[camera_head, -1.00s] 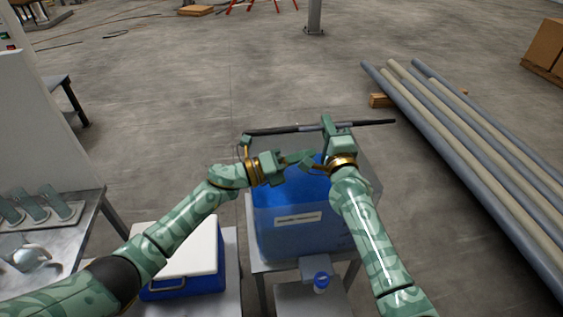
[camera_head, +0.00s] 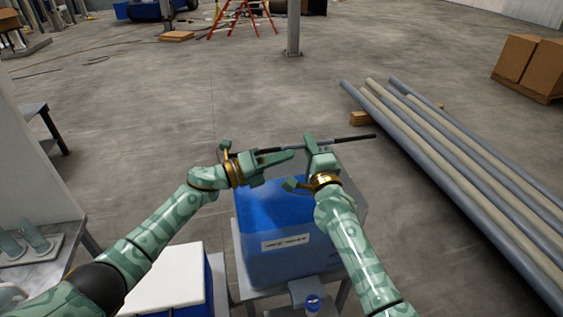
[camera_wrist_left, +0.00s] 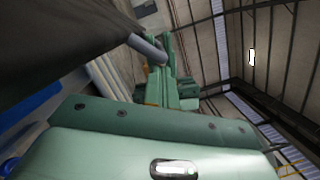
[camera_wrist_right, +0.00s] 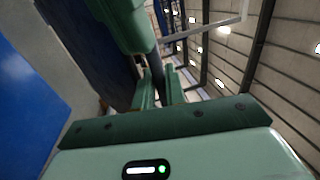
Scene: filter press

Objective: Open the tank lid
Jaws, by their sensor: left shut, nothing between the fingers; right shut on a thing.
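The blue tank (camera_head: 275,230) with a white label stands on a stand at centre in the head view. A long thin dark bar (camera_head: 352,138) runs across above its far side. It looks like the lid's edge or handle, but I cannot tell which. My right gripper (camera_head: 309,142) is shut on this bar. The bar also shows between its fingers in the right wrist view (camera_wrist_right: 156,75). My left gripper (camera_head: 288,155) is shut and empty, pointing right, just left of the right gripper. A dark panel (camera_wrist_left: 60,40) fills the upper left of the left wrist view.
A cooler with a white lid (camera_head: 170,278) stands left of the tank. A bench (camera_head: 50,255) is at the far left. Long pipes (camera_head: 450,150) lie on the right.

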